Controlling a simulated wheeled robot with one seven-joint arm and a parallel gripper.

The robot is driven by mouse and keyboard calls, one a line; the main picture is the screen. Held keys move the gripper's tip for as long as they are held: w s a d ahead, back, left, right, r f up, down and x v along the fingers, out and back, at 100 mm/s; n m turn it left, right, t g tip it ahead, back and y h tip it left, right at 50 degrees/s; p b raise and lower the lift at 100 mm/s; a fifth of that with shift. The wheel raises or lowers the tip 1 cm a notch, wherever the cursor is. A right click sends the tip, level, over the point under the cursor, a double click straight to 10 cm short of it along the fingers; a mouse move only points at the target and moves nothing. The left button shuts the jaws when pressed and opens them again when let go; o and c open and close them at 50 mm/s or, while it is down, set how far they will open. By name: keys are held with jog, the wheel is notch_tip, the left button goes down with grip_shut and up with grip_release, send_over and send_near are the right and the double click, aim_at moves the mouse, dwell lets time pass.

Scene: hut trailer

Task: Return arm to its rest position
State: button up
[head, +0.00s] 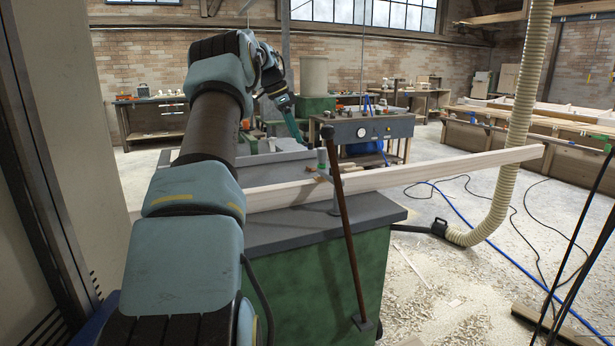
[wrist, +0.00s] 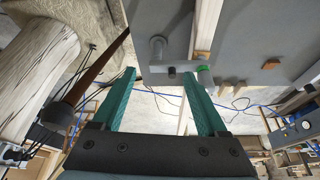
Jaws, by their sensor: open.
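My arm reaches forward from the lower left of the head view over a green machine with a grey top (head: 365,212). My gripper (head: 302,141) is at the far end, pointing down and right, above the far side of that top. In the wrist view my gripper (wrist: 159,76) shows two teal fingers spread apart. Nothing is between them. A grey surface with a pale board (wrist: 206,28) lies beyond the fingertips.
A long pale beam (head: 440,170) lies across the machine and sticks out to the right. A brown lever (head: 346,235) stands at its front. A ribbed hose (head: 520,120) hangs at the right. Cables (head: 462,205) and shavings cover the floor there.

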jog(key=s+a+f+n+y, duration=0.1)
jog(key=s+f+n, duration=0.3)
jog(key=s, duration=0.9)
jog(key=s+f+n+y, duration=0.1)
jog(key=s+f+n, duration=0.4)
jog(key=s, duration=0.9)
jog(key=s+a+f+n+y, duration=0.1)
jog(key=s+f+n, duration=0.3)
jog(key=s, duration=1)
jog(key=shift+a+f+n+t+y, duration=0.3)
jog(key=shift+a+f+n+y, duration=0.15)
jog(key=shift+f, duration=0.45)
jog(key=shift+d, duration=0.1)
jog(key=shift+c, duration=0.4)
